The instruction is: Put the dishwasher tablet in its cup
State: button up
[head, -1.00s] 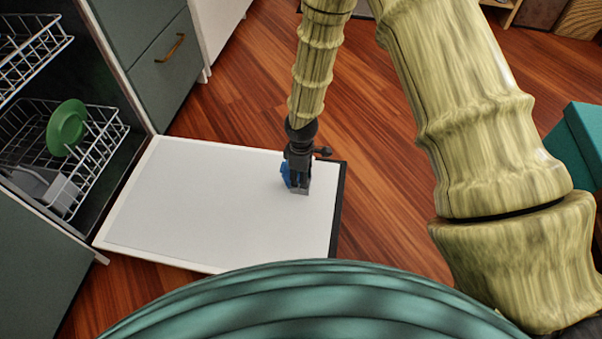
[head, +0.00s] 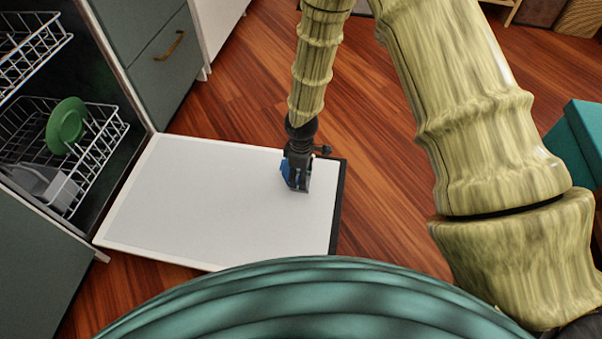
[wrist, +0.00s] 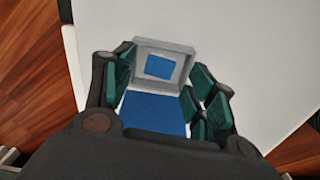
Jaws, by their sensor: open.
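A small grey square-rimmed cup (wrist: 177,50) lies on the white door panel in the wrist view, between the tips of my gripper (wrist: 164,80). A small blue square (wrist: 159,67), which looks like the tablet, shows inside the cup's rim. A larger blue panel (wrist: 155,112) adjoins the cup on the near side, between my fingers; I cannot tell if it is the cup's lid. My gripper is open, with its green-padded fingers on both sides. In the head view my gripper (head: 297,178) is low over the door's outer end, and blue (head: 285,169) shows at its left.
The open dishwasher door (head: 200,205) lies flat, mostly bare. The lower rack (head: 105,135) holds a green plate (head: 67,125) and grey-white dishes (head: 50,185). A drawer front (head: 160,75) stands behind. A teal box (head: 580,145) is at the right.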

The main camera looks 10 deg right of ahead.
notch_tip(320, 180, up, 12)
dwell(0.6)
jog(key=shift+s+f, duration=0.1)
dwell(0.5)
